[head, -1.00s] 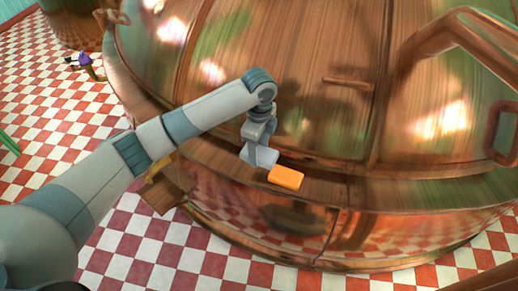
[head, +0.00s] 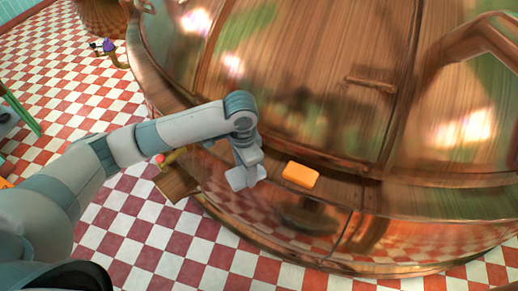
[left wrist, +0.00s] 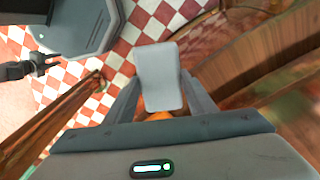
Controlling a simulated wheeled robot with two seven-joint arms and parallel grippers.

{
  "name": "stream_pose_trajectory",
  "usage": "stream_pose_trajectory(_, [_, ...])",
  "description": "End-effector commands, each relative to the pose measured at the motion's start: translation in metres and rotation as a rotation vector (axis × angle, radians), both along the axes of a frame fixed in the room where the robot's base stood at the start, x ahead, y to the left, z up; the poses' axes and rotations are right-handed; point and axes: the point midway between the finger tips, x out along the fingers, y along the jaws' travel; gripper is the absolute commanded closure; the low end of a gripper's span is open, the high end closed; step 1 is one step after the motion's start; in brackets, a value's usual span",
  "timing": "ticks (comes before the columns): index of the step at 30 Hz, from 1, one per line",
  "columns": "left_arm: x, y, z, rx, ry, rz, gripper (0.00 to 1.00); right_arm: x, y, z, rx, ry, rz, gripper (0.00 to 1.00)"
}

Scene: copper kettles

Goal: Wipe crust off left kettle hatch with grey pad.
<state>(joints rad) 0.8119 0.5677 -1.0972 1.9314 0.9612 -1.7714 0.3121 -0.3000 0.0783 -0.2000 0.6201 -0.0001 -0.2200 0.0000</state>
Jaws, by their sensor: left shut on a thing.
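The grey pad (head: 247,177) is a pale flat block held by my left gripper (head: 246,163), which is shut on it. The pad is in front of the kettle's lower edge, left of the orange block and apart from it. In the left wrist view the pad (left wrist: 159,78) lies between the two fingers (left wrist: 160,103), over the checkered floor. The large copper kettle (head: 300,110) fills the right of the head view. Its panel with a bar handle (head: 371,84) may be the hatch. I cannot make out any crust. My right gripper is not clearly seen.
An orange block (head: 300,174) lies on the kettle's ledge, close to the pad. A small wooden step (head: 177,184) juts out at the kettle's left side. A green-edged frame (head: 22,113) is at the far left. Checkered floor (head: 130,225) lies open in front.

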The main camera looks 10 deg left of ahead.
Motion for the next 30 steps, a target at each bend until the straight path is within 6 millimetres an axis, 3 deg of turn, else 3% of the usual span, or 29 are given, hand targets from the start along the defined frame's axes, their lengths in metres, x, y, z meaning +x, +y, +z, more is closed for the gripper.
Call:
stream_pose_trajectory(9, [-0.061, 0.032, -0.003, -0.008, 0.007, 0.487, 0.68, 0.000, -0.003, -0.002, -0.003, 0.000, 0.001, 0.69])
stream_pose_trajectory(15, [-0.090, 0.045, -0.002, -0.012, 0.016, 0.717, 0.68, 0.000, -0.003, -0.003, -0.003, 0.000, 0.001, 0.69])
stream_pose_trajectory(21, [-0.103, 0.050, -0.002, -0.012, 0.020, 0.820, 0.68, 0.000, -0.003, -0.003, -0.003, 0.000, 0.001, 0.69])
stream_pose_trajectory(30, [-0.104, 0.050, -0.001, -0.011, 0.021, 0.831, 0.68, 0.000, -0.003, -0.003, -0.003, 0.000, 0.001, 0.69])
